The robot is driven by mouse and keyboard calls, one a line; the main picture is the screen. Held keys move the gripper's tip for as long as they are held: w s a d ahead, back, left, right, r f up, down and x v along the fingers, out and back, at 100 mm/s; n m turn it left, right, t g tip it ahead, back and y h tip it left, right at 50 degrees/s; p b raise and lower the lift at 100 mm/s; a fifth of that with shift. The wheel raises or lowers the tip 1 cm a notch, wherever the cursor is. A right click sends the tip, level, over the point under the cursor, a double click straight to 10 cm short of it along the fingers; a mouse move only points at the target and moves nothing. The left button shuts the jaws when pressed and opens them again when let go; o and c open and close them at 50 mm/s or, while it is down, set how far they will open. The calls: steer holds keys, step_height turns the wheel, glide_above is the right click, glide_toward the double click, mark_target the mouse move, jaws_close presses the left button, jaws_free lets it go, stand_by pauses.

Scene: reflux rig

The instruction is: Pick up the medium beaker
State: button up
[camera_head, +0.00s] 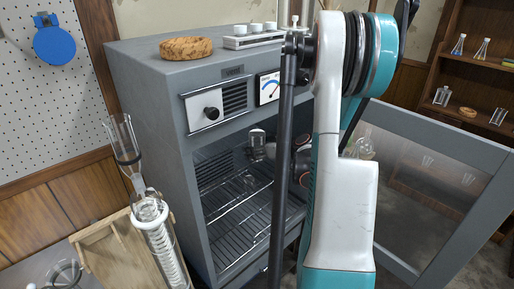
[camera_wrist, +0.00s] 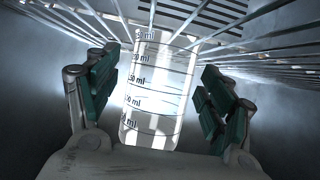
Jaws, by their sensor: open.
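The medium beaker (camera_wrist: 157,92) is clear glass with black ml marks. It stands between the two open fingers of my gripper (camera_wrist: 155,98) in the wrist view, with a visible gap on each side. In the head view, my gripper (camera_head: 262,150) reaches into the open grey oven, partly hidden by my arm. A small glass shape (camera_head: 257,134) shows at its tip, probably the beaker, too small to tell its marks.
The oven (camera_head: 150,90) has wire racks (camera_head: 240,215) inside, and rack bars run close above and beside the beaker. Its glass door (camera_head: 440,190) stands open at the right. A cork ring (camera_head: 186,48) lies on the oven top. A glass condenser (camera_head: 155,225) stands at the left.

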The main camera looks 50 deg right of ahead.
mark_target(253, 132)
steer(key=shift+w+f, duration=0.2)
steer(key=shift+w, duration=0.1)
steer(key=shift+r, duration=0.1)
steer(key=c, duration=1.2)
steer(key=shift+r, duration=0.15)
steer(key=shift+a+r+p, duration=0.2)
steer(key=shift+r+p, duration=0.35)
steer(key=shift+p, duration=0.15)
step_height(253, 132, up, 6)
steer(key=p, duration=0.2)
steer(key=shift+f+p, duration=0.15)
steer(key=shift+p, duration=0.2)
steer(key=a+p, duration=0.1)
steer(key=a, duration=0.5)
steer(key=w+a+p, duration=0.1)
steer(key=a, duration=0.6)
steer(key=w+a+p, duration=0.1)
steer(key=a, duration=0.5)
steer(key=shift+a, duration=0.25)
steer(key=shift+w+f, duration=0.1)
steer(key=shift+w, duration=0.05)
